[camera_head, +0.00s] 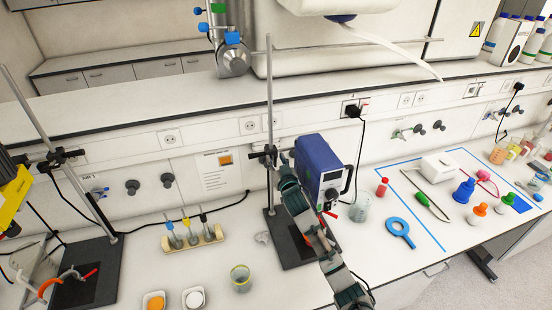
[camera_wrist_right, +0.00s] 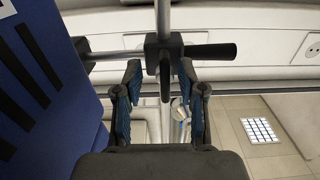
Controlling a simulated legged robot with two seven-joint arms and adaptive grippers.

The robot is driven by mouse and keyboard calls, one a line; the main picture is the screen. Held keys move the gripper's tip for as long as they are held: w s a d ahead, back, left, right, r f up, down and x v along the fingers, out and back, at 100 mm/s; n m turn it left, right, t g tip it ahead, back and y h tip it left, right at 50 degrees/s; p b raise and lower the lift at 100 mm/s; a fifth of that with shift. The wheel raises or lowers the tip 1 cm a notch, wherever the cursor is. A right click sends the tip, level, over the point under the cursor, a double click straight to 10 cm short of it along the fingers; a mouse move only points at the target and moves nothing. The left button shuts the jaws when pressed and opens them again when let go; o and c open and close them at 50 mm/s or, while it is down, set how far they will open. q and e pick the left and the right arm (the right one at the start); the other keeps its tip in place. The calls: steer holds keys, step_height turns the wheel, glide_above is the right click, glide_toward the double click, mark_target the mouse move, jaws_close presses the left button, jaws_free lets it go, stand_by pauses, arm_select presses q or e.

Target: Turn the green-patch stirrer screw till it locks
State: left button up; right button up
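The blue stirrer (camera_head: 320,168) with a dark display is mounted beside an upright metal rod (camera_head: 269,90) in the head view. A black clamp (camera_head: 264,155) joins it to the rod. I cannot make out a green patch. My right gripper (camera_head: 284,168) is at the clamp, left of the stirrer, partly hard to see. In the right wrist view the right gripper (camera_wrist_right: 160,75) is open, with its fingers apart on both sides of the black clamp screw (camera_wrist_right: 165,82). A black handle (camera_wrist_right: 212,52) sticks out to the right. Contact is not clear. My left gripper is not visible.
A glass beaker (camera_head: 241,278) and a rack with several tubes (camera_head: 193,240) stand left of the stirrer's base. Another stand (camera_head: 85,272) is at the far left.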

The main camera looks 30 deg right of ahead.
steer(key=shift+w, duration=0.25)
steer(key=shift+a, duration=0.2)
steer(key=shift+r, duration=0.1)
jaws_close()
